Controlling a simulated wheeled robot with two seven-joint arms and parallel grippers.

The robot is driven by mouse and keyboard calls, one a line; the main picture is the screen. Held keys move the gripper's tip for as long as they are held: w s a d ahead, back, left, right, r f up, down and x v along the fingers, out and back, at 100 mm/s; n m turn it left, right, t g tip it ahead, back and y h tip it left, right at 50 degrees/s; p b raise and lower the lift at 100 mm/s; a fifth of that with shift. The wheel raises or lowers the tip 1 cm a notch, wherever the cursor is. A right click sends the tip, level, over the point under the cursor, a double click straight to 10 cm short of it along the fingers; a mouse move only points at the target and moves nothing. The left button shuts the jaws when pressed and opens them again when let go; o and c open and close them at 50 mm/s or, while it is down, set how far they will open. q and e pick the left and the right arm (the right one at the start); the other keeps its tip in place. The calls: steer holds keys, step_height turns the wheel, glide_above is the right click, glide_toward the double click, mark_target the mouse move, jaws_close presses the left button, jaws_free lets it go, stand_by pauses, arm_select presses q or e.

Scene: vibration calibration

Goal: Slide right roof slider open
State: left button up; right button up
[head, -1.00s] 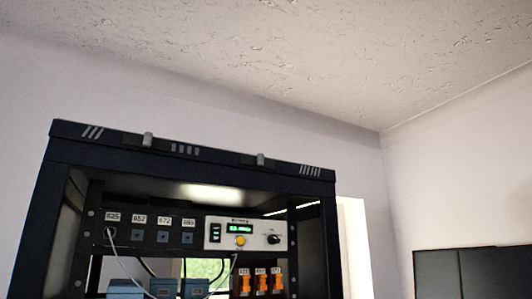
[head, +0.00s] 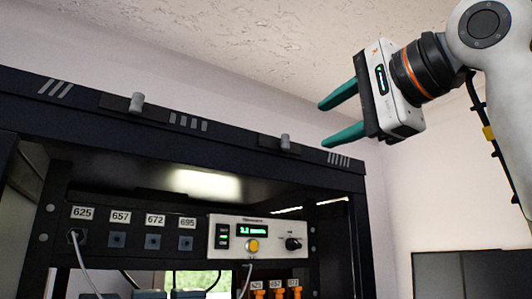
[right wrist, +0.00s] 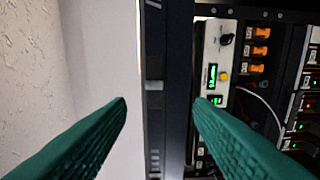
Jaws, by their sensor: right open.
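The right roof slider (head: 285,142) is a small grey knob on the front top beam of the black rack. It lies between the middle stripe marks and the right-hand stripe marks. It also shows in the right wrist view (right wrist: 154,86), between my fingers in the picture. My right gripper (head: 323,123) has two green fingers, open and empty, above and to the right of the slider in the head view. They look apart from the knob; the exact gap is unclear. The left roof slider (head: 137,102) is a similar knob farther left. My left gripper is not in view.
The black rack (head: 60,90) holds numbered sockets, a white panel (head: 262,238) with a green display and yellow button, and orange switches (head: 277,293). Cables hang in front. Space above the beam is free up to the ceiling. A dark panel (head: 470,275) is at lower right.

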mark_target(288, 142)
steer(key=p+x, duration=0.4)
steer(key=x, duration=0.1)
steer(key=r+p+x, duration=0.1)
steer(key=p+x, duration=0.1)
steer(key=x, duration=0.1)
steer(key=shift+w+r, duration=0.1)
steer(key=shift+p+x, duration=0.65)
steer(key=shift+x, duration=0.15)
steer(key=shift+a, duration=0.1)
steer(key=shift+f, duration=0.2)
steer(key=c, duration=0.5)
jaws_close()
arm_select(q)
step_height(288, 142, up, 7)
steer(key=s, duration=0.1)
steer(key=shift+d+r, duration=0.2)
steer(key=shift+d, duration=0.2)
